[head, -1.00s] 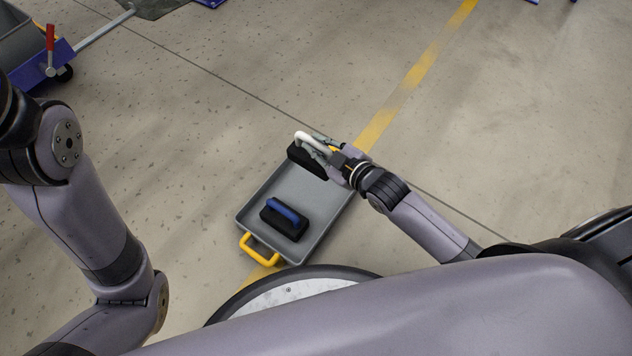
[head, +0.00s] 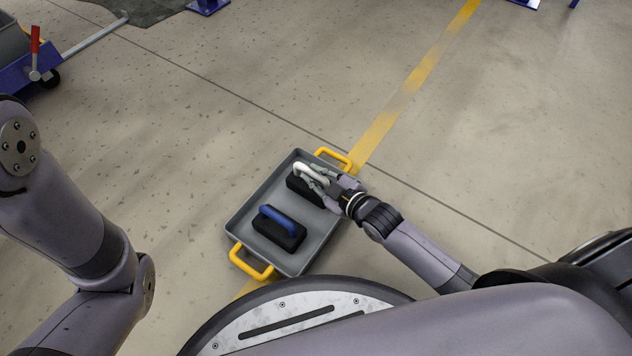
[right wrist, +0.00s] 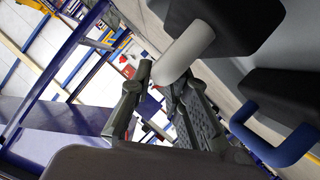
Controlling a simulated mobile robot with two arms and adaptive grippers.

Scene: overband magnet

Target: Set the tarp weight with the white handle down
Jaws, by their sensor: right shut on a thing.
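The tarp weight with the white handle (head: 300,187) is a black block in the far half of the grey tray. My right gripper (head: 321,178) is shut on its white handle, which also shows between the fingers in the right wrist view (right wrist: 183,55). The block looks low in the tray; I cannot tell whether it touches the tray floor. A second black weight with a blue handle (head: 280,229) sits in the near half of the tray. My left gripper is outside the head view; only my left arm shows.
The grey tray (head: 262,192) has yellow handles at its near and far ends and stands on the concrete floor over a yellow line (head: 408,90). A blue cart (head: 30,70) with a red lever is at the far left. The floor around the tray is clear.

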